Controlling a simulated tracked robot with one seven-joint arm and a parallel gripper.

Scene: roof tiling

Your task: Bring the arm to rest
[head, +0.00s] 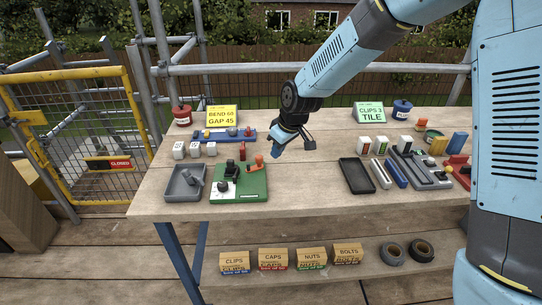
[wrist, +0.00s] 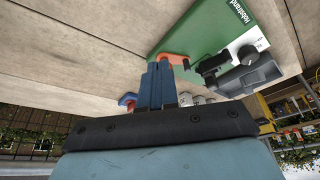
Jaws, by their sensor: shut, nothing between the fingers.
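My arm reaches in from the right of the head view. Its gripper (head: 276,149) hangs over the middle of the wooden workbench (head: 310,186), clear of the objects around it. In the wrist view my gripper (wrist: 159,70) has its two dark blue fingers together, with nothing seen between them. The green board (head: 253,186) with black and orange parts stands to the lower left of the gripper in the head view. It also shows in the wrist view (wrist: 196,28), beyond the fingers.
A grey tray (head: 172,193) and a blue fixture (head: 235,135) lie at the left. A black tray (head: 356,184) and several boxes and tools stand at the right. A lower shelf holds labelled cartons (head: 273,259). The bench's centre is mostly bare. A steel rail (head: 240,69) runs behind.

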